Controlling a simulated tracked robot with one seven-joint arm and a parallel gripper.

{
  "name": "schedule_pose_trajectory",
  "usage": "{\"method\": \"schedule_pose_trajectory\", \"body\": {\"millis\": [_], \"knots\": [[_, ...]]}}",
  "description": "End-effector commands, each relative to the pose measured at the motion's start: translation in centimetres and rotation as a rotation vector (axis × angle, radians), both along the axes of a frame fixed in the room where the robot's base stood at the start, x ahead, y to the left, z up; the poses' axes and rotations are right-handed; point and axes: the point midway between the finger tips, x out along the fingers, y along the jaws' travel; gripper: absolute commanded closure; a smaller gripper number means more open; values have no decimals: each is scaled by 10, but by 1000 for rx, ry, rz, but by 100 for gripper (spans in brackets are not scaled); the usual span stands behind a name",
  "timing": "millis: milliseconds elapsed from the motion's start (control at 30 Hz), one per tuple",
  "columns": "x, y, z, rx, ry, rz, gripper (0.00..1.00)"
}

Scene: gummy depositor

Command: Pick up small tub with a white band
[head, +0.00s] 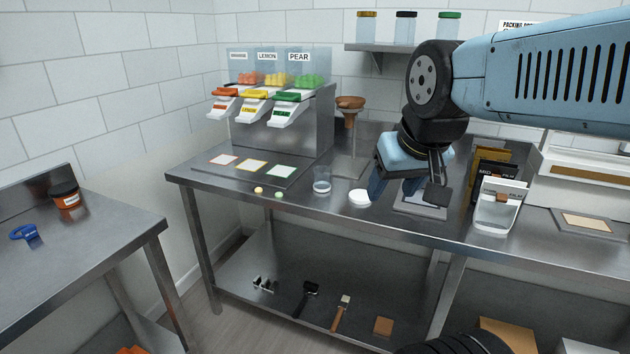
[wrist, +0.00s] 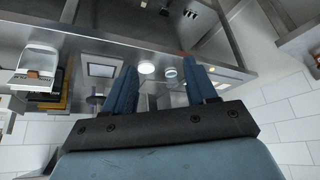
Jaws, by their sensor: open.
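A small clear tub (head: 321,187) stands upright on the steel counter, with a pale band low on its side. It also shows in the wrist view (wrist: 171,73), beyond and between my fingers. A round white lid (head: 359,198) lies just right of it, and it shows in the wrist view (wrist: 147,67). My gripper (head: 391,189) is open and empty, above the counter to the right of the tub and lid. In the wrist view my two blue fingers (wrist: 162,78) are spread apart. Neither finger appears to touch the tub.
Two small gummies (head: 259,190) lie left of the tub, before three coloured cards (head: 252,166). The dispenser (head: 290,115) stands behind. A white bin (head: 494,213) and dark film boxes are at right. An orange jar (head: 66,198) stands on the left table. Tools lie on the lower shelf.

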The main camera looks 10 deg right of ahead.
Motion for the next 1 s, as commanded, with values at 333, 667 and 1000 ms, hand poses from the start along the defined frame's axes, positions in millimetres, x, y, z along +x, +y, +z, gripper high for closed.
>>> {"method": "schedule_pose_trajectory", "body": {"millis": [333, 667, 1000], "knots": [[96, 17, -26, 111, -110, -219, 10], [197, 43, -73, 359, -238, -462, 2], [275, 69, -130, 724, -320, -703, 2]]}}
